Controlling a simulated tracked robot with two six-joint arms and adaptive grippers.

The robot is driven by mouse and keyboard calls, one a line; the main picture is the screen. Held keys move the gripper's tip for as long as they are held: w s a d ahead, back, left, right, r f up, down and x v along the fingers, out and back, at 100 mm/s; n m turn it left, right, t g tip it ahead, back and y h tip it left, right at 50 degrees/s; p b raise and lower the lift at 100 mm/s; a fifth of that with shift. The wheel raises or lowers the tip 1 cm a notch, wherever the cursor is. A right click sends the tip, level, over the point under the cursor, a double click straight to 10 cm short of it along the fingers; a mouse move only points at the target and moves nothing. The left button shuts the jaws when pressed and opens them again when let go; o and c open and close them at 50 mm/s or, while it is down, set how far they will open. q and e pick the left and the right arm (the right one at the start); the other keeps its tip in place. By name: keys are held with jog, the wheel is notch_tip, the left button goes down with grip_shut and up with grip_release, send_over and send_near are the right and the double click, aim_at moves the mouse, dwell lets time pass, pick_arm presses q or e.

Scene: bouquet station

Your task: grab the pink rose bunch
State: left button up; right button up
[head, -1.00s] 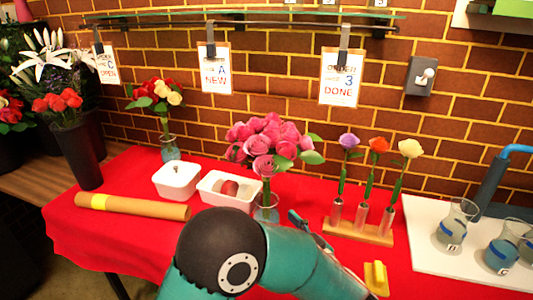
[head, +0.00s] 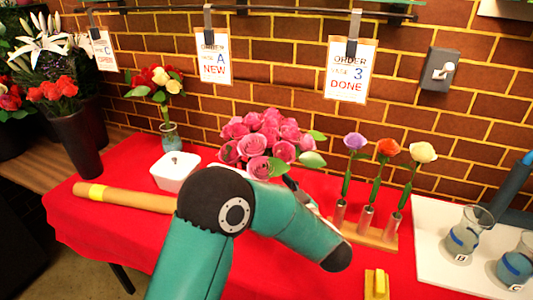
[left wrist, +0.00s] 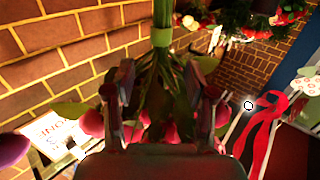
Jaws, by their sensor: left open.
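The pink rose bunch (head: 258,142) stands upright in the middle of the red table in the head view, its stems and vase hidden behind my left arm. My left gripper (head: 292,186) shows only as a small dark part at the lower right of the blooms. In the left wrist view the picture is upside down: pink blooms (left wrist: 91,123) are below and the green stems (left wrist: 163,68) run upward with a light green band. My left gripper (left wrist: 164,80) is open, one finger on each side of the stems. Contact cannot be told. My right gripper is not in view.
A wooden rack (head: 362,234) with purple, orange and white flowers stands just right. A yellow block (head: 376,284) lies in front of it. A white tray (head: 448,262) holds flasks. A white tub (head: 175,171), a paper roll (head: 128,197) and a red-yellow bouquet (head: 160,84) are left.

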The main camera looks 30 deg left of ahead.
aim_at(267, 172)
pick_arm(q)
jog(key=shift+x, duration=1.1)
jog(key=p+x, duration=0.1)
jog(key=x, duration=0.3)
jog(key=shift+r, duration=0.15)
jog(key=shift+w+a+p, duration=0.25)
jog(key=shift+a+p, duration=0.05)
jog(key=shift+a, duration=0.15)
grip_shut()
